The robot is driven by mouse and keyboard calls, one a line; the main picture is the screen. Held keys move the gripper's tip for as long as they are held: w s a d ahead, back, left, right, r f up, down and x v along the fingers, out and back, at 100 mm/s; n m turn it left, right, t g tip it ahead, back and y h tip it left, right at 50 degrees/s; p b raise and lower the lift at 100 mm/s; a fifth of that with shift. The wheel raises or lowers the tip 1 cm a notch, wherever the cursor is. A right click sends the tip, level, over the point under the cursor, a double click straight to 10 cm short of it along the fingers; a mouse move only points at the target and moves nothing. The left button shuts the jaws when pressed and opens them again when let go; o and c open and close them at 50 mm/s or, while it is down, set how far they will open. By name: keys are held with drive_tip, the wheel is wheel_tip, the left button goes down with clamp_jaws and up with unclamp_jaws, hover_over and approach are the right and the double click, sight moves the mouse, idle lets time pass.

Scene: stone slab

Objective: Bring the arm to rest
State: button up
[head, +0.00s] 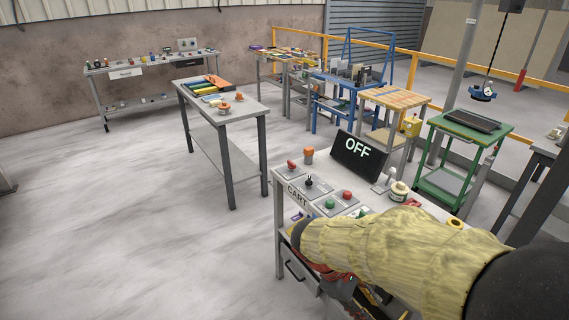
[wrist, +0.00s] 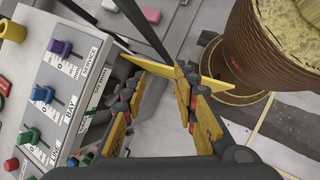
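My gripper (wrist: 160,82) is low beside the near cart, with its yellow-padded fingers apart in the wrist view. A yellow pointed piece shows across the fingertips; I cannot tell whether it is part of the fingers. No held object is clear between the pads. In the head view my arm, in a yellow sleeve, reaches from the lower right across the cart (head: 283,215). The gripper there is mostly hidden behind the sleeve and low by the cart's front. In the wrist view a panel (wrist: 70,70) with coloured sliders is close on the left of the fingers.
The cart top carries buttons, a switch, an orange knob (head: 309,155) and a black OFF display (head: 358,156). A grey table (head: 240,115) stands behind. A green table (head: 498,130) stands at the right. Open floor (head: 110,220) lies on the left.

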drive_tip(key=s+a+r+m+t+y, duration=0.1)
drive_tip(key=s+r+m+t+y, duration=0.5)
drive_tip(key=s+r+m, duration=0.4)
wheel_tip(320, 180, up, 3)
drive_tip(key=shift+s+r+m+t+y, duration=0.2)
drive_tip(key=shift+m+t+y, duration=0.15)
drive_tip(key=shift+m, duration=0.35)
